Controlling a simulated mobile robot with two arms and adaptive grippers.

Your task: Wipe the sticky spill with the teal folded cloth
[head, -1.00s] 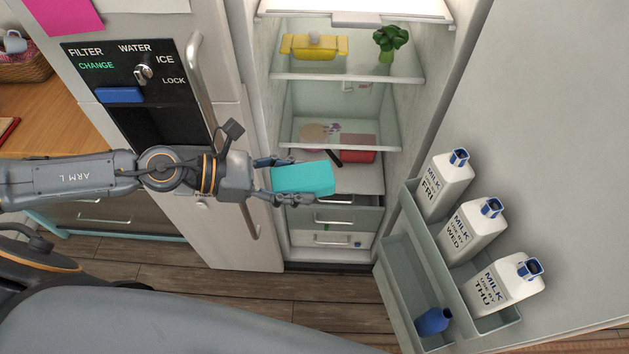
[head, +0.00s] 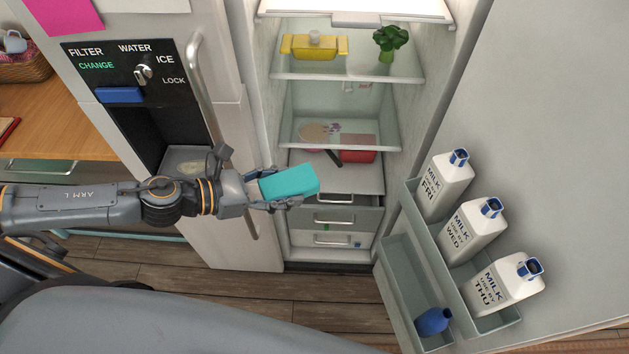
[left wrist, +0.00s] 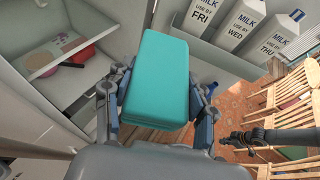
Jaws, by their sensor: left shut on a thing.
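The teal folded cloth (head: 290,182) is a thick block held in front of the open fridge. My left gripper (head: 272,190) is shut on it, with fingers along both sides, as the left wrist view also shows (left wrist: 160,85). A tan patch with purple marks (head: 322,131) shows at the middle glass shelf, and also in the left wrist view (left wrist: 62,42); I cannot tell clearly which part is the sticky spill. The cloth is apart from it, lower and nearer. A dark jointed part, seemingly my right gripper (left wrist: 240,140), shows in the left wrist view; its jaws are unclear.
A pink pan with a dark handle (head: 331,156) and a red container (head: 358,156) sit below the middle glass shelf (head: 300,143). The top shelf holds a yellow dish (head: 314,46) and greens (head: 390,42). The open door holds several milk bottles (head: 473,230) and a blue bottle (head: 433,321).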

